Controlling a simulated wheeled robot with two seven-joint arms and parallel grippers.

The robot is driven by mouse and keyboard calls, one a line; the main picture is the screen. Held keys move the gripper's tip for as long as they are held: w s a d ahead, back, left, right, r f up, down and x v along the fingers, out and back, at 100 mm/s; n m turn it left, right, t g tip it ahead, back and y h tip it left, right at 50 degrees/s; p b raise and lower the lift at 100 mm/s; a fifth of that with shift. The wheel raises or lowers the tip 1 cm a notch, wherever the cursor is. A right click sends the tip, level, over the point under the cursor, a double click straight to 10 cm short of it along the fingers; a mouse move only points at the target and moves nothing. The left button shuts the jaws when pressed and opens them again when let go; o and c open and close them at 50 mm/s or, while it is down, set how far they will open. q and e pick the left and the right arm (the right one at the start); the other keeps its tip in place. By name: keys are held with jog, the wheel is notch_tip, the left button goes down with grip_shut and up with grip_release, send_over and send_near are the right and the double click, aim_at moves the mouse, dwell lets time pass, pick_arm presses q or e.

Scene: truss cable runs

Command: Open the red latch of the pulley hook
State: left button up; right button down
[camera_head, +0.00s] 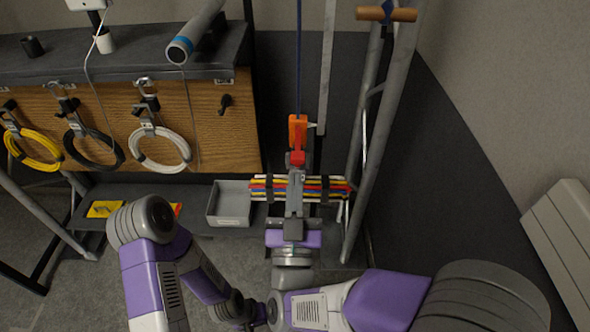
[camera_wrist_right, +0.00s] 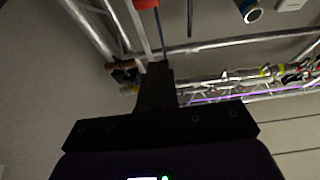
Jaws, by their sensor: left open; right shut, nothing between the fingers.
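The pulley hook, an orange block (camera_head: 298,130), hangs upright on a blue rope in the head view. Its red latch (camera_head: 297,158) sits at its lower end. A red piece, seemingly the latch, shows at the top edge of the right wrist view (camera_wrist_right: 146,4). My right gripper (camera_head: 296,178) is shut and empty, pointing up at the latch from just below. Whether the tips touch the latch cannot be told. My left gripper (camera_head: 248,310) is low in the head view, open; its fingers are mostly hidden around my right arm.
A bundle of coloured cables (camera_head: 335,188) crosses behind my right gripper. A grey bin (camera_head: 230,203) stands on the lower shelf. Coiled cables (camera_head: 160,147) hang on the wooden panel at left. Metal truss poles (camera_head: 378,150) rise close on the right.

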jog(key=shift+p+x, duration=1)
jog(key=shift+p, duration=1.45)
notch_tip(320, 180, up, 5)
send_over(296, 151)
jog(key=shift+w+f, duration=0.1)
jog(key=shift+w, duration=0.05)
